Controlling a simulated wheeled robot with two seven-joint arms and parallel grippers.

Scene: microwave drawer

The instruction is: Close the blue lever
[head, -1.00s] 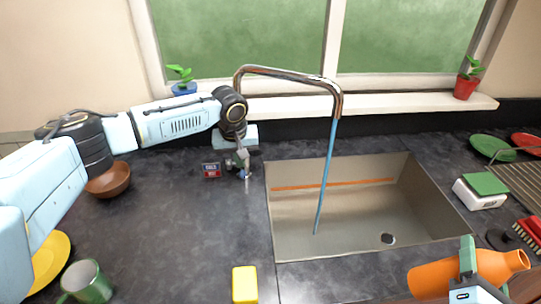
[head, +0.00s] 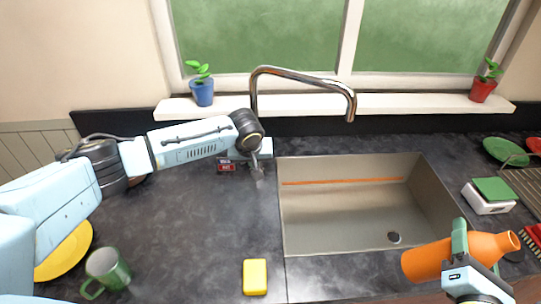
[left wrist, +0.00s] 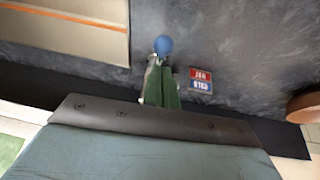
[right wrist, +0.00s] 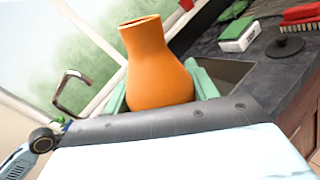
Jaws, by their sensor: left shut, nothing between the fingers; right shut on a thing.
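The blue lever (left wrist: 163,45) shows as a round blue knob just beyond my left fingertips in the left wrist view. I cannot tell whether they touch. My left gripper (left wrist: 163,70) is shut and empty; in the head view it (head: 258,170) is at the left of the sink, hiding the lever. The chrome faucet (head: 305,75) arches over the sink (head: 350,215), with no water coming from its spout. My right gripper (right wrist: 160,85) is shut on an orange vase (right wrist: 155,65), held tilted at the sink's front right; it also shows in the head view (head: 430,261).
A red and blue label (left wrist: 201,80) lies beside the lever. A yellow sponge (head: 255,277), green mug (head: 107,270) and yellow plate (head: 65,255) are at front left. A white and green box (head: 490,195) stands right of the sink. The counter left of the sink is mostly clear.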

